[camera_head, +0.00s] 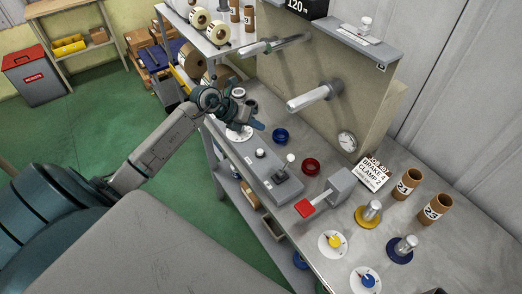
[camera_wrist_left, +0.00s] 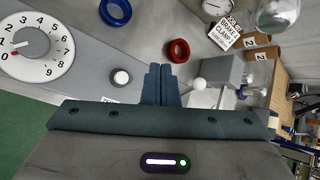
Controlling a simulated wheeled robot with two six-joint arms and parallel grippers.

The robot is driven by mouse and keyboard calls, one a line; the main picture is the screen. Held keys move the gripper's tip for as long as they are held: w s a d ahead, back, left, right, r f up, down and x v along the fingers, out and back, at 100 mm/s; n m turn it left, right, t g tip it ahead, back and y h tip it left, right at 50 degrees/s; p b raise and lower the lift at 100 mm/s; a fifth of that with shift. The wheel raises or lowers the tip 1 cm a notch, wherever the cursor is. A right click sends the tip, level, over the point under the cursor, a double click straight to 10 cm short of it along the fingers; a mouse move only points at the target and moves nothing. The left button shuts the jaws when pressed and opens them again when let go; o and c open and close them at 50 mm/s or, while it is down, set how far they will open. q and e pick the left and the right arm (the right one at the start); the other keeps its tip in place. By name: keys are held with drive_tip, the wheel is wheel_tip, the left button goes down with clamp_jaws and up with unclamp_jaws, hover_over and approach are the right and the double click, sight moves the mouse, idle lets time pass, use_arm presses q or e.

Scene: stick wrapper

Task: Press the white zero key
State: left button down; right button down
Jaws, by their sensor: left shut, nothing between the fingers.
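A round white button (camera_head: 260,153) in a dark collar sits on the long grey control box (camera_head: 272,173) on the bench. It also shows in the left wrist view (camera_wrist_left: 121,77), left of my fingers. No zero mark is readable on it. My left gripper (camera_head: 258,126) is shut and empty, above the bench near the dial and apart from the button. Its closed fingertips (camera_wrist_left: 160,68) show in the wrist view. My right gripper is not in view.
A white-knobbed joystick (camera_head: 290,159) stands on the box's near end. A blue ring (camera_head: 280,135) and a red ring (camera_head: 311,167) lie beside the box. A red-handled lever (camera_head: 305,208) stands nearer. A roller (camera_head: 313,97) juts out from the back panel.

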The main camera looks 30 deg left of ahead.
use_arm(q)
drive_tip(key=b, duration=0.6)
hover_over(257, 154)
wheel_tip(257, 154, down, 9)
drive_tip(key=shift+r, duration=0.1)
idle(1.9)
drive_tip(key=shift+f+b, duration=0.4)
drive_tip(key=shift+f, duration=0.05)
drive_tip(key=shift+f+b, duration=0.45)
drive_tip(key=shift+f, duration=0.05)
idle(0.6)
drive_tip(key=shift+r, duration=0.1)
drive_tip(key=shift+r+p, duration=0.6)
drive_tip(key=shift+r, duration=0.25)
